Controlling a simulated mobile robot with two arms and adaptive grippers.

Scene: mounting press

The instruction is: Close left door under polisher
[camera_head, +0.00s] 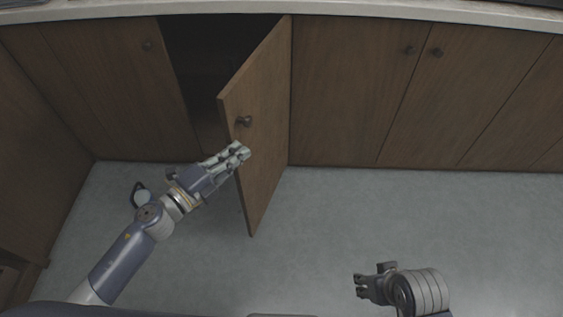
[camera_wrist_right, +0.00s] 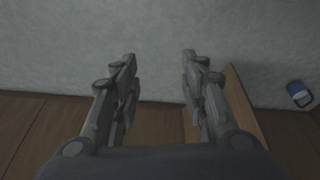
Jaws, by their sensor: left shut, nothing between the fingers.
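The left door (camera_head: 262,135) is a brown wooden panel standing part-way open. It hinges on its right side and its free edge juts out over the floor. Its round dark knob (camera_head: 244,121) is on the face toward me. My left gripper (camera_head: 243,150) is shut and empty, its fingertips overlapping the door near the free edge, just below the knob. I cannot tell if they touch. My right gripper (camera_head: 360,286) is low at the right, well clear of the door. In the right wrist view its fingers (camera_wrist_right: 159,60) are apart with nothing between them.
The dark cabinet opening (camera_head: 200,60) shows left of the door. Closed doors stand left (camera_head: 115,80) and right (camera_head: 350,90), under a pale countertop (camera_head: 400,12). A side cabinet (camera_head: 30,150) bounds the left. The grey floor (camera_head: 320,215) is clear between my arms.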

